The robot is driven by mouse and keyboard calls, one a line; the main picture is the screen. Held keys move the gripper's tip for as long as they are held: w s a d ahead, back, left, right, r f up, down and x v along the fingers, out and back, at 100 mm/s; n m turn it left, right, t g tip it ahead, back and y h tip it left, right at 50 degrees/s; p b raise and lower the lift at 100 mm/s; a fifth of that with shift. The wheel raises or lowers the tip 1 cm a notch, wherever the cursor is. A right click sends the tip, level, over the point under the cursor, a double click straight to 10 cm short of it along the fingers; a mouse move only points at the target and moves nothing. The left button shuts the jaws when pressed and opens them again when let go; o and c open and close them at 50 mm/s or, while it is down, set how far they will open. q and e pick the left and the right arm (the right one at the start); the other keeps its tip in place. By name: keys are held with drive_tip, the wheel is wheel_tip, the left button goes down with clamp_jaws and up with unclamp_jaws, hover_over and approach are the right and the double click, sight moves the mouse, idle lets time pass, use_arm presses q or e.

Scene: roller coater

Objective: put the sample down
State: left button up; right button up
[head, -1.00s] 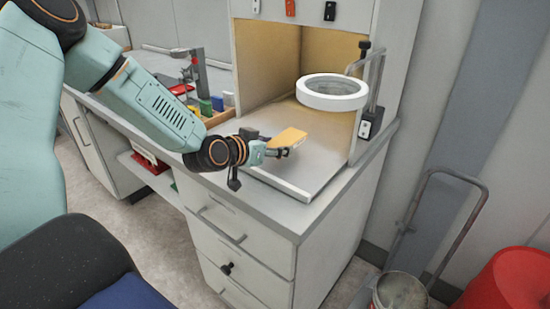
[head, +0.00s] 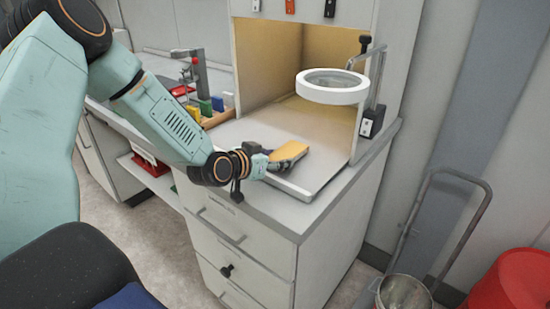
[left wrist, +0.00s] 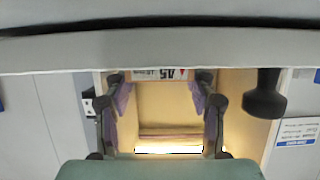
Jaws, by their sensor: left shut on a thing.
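The sample is a flat orange-yellow plate (head: 289,151) at the front of the pale work board (head: 320,180), before the open booth. My left gripper (head: 272,163) is shut on its near left edge. The plate looks slightly tilted and low over the board; I cannot tell whether it touches. In the left wrist view, the two fingers of my left gripper (left wrist: 161,108) show with purple pads and a tan surface between them. I cannot tell there how much of that is the sample and how much the booth. My right gripper is not in view.
A white ring magnifier (head: 333,98) on a stand overhangs the right of the board. The booth (head: 285,65) stands open behind. Small coloured blocks (head: 205,105) sit left of it. The drawer cabinet's front edge (head: 270,224) is close. The board's front right is clear.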

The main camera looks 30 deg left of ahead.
use_arm(q)
drive_tip(key=o, duration=1.2)
drive_tip(key=shift+s+a, duration=0.2)
drive_tip(key=shift+a, duration=0.15)
drive_tip(key=shift+w+d, duration=0.2)
drive_tip(key=shift+d, duration=0.05)
drive_tip(key=shift+s+a, duration=0.15)
drive_tip(key=shift+r, duration=0.1)
